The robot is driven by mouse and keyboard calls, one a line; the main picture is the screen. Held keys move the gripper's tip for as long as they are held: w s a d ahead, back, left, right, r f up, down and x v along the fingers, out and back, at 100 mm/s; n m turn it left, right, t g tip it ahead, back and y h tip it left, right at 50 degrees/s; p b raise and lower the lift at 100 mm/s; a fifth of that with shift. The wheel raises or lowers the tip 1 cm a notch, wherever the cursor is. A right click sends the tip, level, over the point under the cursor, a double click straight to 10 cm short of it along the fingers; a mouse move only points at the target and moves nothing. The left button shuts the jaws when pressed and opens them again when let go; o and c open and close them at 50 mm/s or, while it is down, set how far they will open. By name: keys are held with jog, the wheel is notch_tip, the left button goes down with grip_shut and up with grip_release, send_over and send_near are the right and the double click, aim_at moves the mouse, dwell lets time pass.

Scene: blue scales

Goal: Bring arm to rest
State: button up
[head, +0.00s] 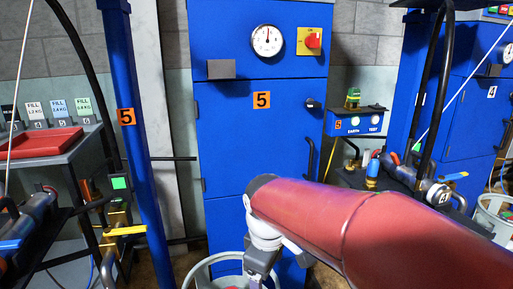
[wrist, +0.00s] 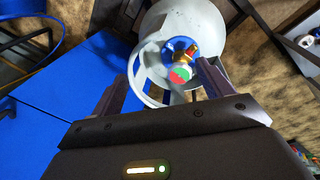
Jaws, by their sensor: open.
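My red arm reaches from the lower right of the head view to the centre, with a white wrist joint at its end. My gripper (head: 258,272) hangs below that joint, partly cut off by the bottom edge. In the wrist view my gripper (wrist: 163,70) is open, its two fingers apart with nothing gripped. Beyond the fingers is a light grey gas cylinder (wrist: 172,17) with an open collar, a blue and brass valve (wrist: 182,50) and a red-green disc. Its collar (head: 203,268) also shows low in the head view. Whether a finger touches it I cannot tell.
A blue cabinet (head: 225,130) marked 5 with a dial stands behind my arm. A blue post (head: 130,150) and a red tray (head: 38,143) are to the left. Hoses and a valve fitting (head: 430,188) are to the right, near my arm.

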jog(key=s+d+r+m+t, duration=0.2)
jog(key=s+d+m+t, duration=0.1)
jog(key=s+d+m, duration=0.9)
jog(key=shift+s+d+t, duration=0.4)
jog(key=shift+s+d, duration=0.2)
jog(key=shift+s, duration=0.25)
